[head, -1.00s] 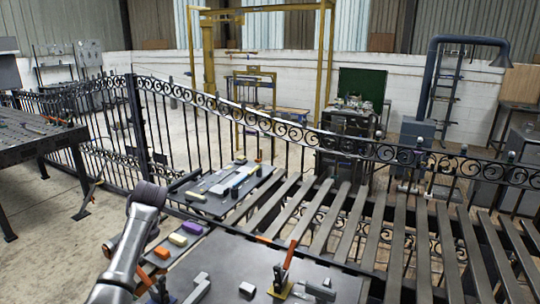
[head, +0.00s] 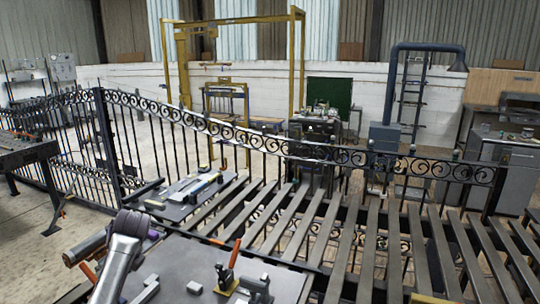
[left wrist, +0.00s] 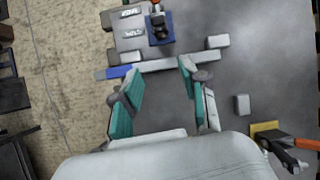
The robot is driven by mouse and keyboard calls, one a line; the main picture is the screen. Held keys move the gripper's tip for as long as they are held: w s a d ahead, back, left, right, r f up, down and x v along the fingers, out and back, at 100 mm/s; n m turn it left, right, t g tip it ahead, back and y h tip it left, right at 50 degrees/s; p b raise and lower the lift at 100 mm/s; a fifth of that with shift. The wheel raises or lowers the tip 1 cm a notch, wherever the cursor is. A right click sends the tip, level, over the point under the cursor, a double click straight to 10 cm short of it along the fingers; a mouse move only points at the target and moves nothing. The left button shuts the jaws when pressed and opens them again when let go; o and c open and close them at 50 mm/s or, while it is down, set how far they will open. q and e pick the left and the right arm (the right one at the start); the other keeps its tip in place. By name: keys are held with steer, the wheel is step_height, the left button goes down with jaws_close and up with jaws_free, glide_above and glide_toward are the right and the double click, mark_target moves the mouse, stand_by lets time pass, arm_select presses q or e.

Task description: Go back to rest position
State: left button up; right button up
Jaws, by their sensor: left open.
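My left arm (head: 118,262) comes in at the lower left of the head view, above the near grey work plate (head: 185,258). Its fingertips cannot be made out there. In the left wrist view my left gripper (left wrist: 158,80) has its two teal-padded fingers apart, with nothing held between them. A long grey bar (left wrist: 172,63) with a blue block (left wrist: 119,72) at its left lies on the plate beyond the fingertips. My right gripper is in neither view.
A clamp with an orange handle (head: 229,270) and a white block (head: 194,287) are on the near plate. A second plate (head: 182,213) with parts lies behind. A slatted table (head: 345,240) fills the right, before an iron gate (head: 270,140). Open floor shows at left.

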arm_select(q)
steer(key=s+d+f+n+h, duration=0.1)
steer(key=s+d+f+n, duration=0.35)
steer(key=s+f, duration=0.4)
steer(key=s+d+f+n+h, duration=0.1)
steer(key=s+d+f+n, duration=0.3)
steer(key=s+d+f, duration=0.4)
steer(key=s+d+r+n+h, duration=0.15)
steer(key=s+n, duration=0.25)
steer(key=s, duration=0.4)
steer(key=s+d+r+n+t+h, duration=0.1)
steer(key=s+d+r+n, duration=0.15)
steer(key=s, duration=0.55)
steer(key=s+d+r+n+h, duration=0.1)
steer(key=s+d+n, duration=0.25)
steer(key=s, duration=0.45)
step_height(320, 180, down, 31)
steer(key=s+g+b, duration=0.1)
steer(key=b, duration=0.2)
steer(key=s+a+f, duration=0.2)
steer(key=s+f, duration=0.6)
steer(key=s+a+f+g+b, duration=0.1)
steer(key=s+f, duration=0.7)
steer(key=shift+s+a+f, duration=0.15)
steer(key=shift+a+f, duration=0.1)
steer(key=shift+a, duration=0.15)
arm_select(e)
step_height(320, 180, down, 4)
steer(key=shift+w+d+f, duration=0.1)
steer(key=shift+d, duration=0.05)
